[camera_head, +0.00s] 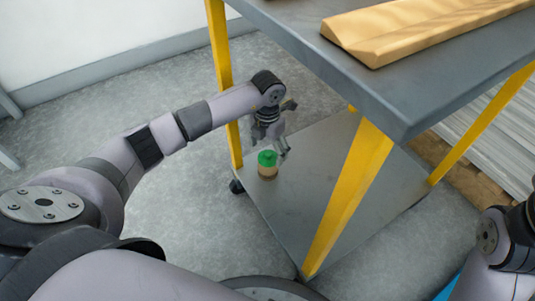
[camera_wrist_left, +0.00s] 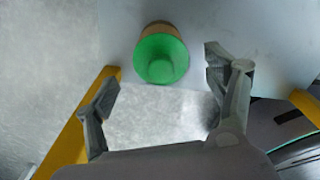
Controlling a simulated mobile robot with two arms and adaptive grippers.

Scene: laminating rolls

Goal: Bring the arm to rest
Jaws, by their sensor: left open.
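My left arm reaches in from the left in the head view. Its gripper (camera_head: 274,140) hangs over the cart's lower shelf, just above and beside a small tan roll with a green top (camera_head: 267,163). In the left wrist view my left gripper (camera_wrist_left: 163,95) is open, with nothing between its fingers. The green-topped roll (camera_wrist_left: 161,56) stands upright on the shelf beyond the fingertips, apart from them. My right gripper is not in view; only part of my right arm shows at the right edge of the head view.
The cart has a grey upper shelf (camera_head: 395,95) with a long tan bar (camera_head: 420,25) on it. Yellow posts (camera_head: 350,195) join it to the lower shelf (camera_head: 300,205). Planks (camera_head: 490,135) lie on the floor behind. Open floor (camera_head: 190,210) lies left of the cart.

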